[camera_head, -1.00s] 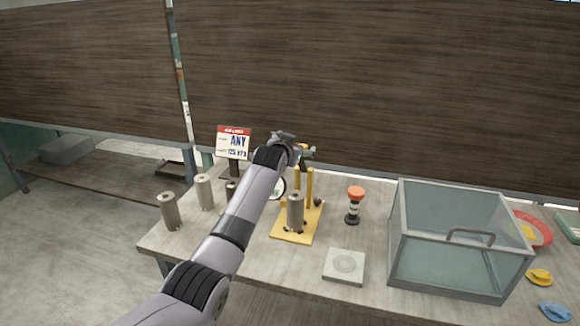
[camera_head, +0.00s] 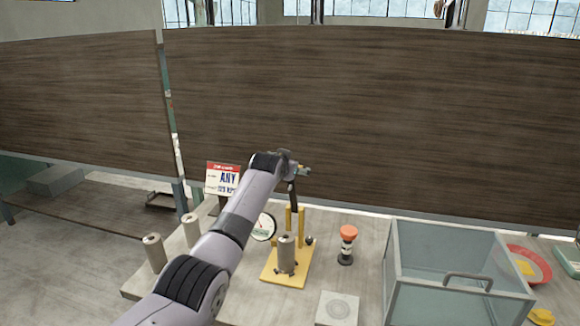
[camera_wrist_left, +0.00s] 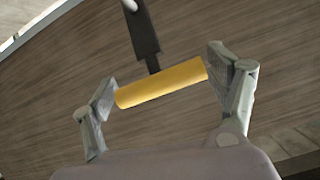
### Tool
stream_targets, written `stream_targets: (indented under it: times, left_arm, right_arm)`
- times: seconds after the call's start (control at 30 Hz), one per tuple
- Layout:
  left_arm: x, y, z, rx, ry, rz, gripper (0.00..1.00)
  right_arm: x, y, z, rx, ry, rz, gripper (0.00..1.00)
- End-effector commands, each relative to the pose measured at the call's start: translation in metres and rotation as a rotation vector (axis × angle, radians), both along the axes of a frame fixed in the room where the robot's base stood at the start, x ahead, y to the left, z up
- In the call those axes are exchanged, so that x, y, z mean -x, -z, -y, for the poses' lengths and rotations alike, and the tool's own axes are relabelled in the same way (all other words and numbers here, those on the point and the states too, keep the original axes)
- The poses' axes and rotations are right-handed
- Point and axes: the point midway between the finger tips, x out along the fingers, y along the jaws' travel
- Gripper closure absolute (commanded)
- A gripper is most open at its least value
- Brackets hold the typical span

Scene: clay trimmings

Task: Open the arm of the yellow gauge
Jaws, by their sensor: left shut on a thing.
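The yellow gauge stands on the table, with a yellow base (camera_head: 270,277), upright yellow posts (camera_head: 301,220) and a grey cylinder (camera_head: 286,254) on it. Its dark arm (camera_head: 292,198) points steeply up from near the posts to my left gripper (camera_head: 300,171). In the left wrist view, my left gripper (camera_wrist_left: 160,82) is shut on the arm's yellow handle (camera_wrist_left: 165,82), one finger at each end. The dark bar (camera_wrist_left: 142,30) runs from the handle's middle. The gripper's wrist partly hides the handle in the head view. My right gripper is not in view.
A round white dial (camera_head: 263,227) is left of the gauge. An orange-topped stand (camera_head: 347,245) and a glass-walled box (camera_head: 445,262) are to the right. Grey cylinders (camera_head: 153,252) stand at left, near a sign (camera_head: 222,179). A square plate (camera_head: 337,309) lies in front.

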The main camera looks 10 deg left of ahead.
Motion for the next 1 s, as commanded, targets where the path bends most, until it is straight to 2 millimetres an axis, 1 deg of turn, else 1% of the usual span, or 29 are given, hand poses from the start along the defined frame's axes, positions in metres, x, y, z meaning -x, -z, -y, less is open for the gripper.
stream_targets:
  times: [0.1,0.13,0.3,0.33,0.77,0.87,1.0]
  left_arm:
    - [0.000,-0.001,-0.001,0.003,-0.002,0.003,0.70]
    - [0.000,-0.001,-0.001,0.003,-0.002,0.002,0.18]
    - [0.000,0.000,-0.001,0.002,-0.002,0.001,0.07]
    - [0.000,0.000,0.000,0.002,-0.002,0.001,0.05]
    - [0.002,0.000,0.000,0.000,0.000,0.000,0.05]
    - [0.006,-0.002,0.000,0.000,0.000,0.001,0.05]
    - [0.017,-0.007,-0.001,0.000,-0.001,0.001,0.05]
  right_arm:
    - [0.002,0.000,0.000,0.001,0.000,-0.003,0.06]
    - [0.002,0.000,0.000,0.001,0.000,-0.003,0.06]
    - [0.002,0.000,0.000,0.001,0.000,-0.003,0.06]
    - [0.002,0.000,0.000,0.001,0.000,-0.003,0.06]
    - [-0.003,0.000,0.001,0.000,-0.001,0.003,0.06]
    - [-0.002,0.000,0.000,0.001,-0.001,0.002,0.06]
    - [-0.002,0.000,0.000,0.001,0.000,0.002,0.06]
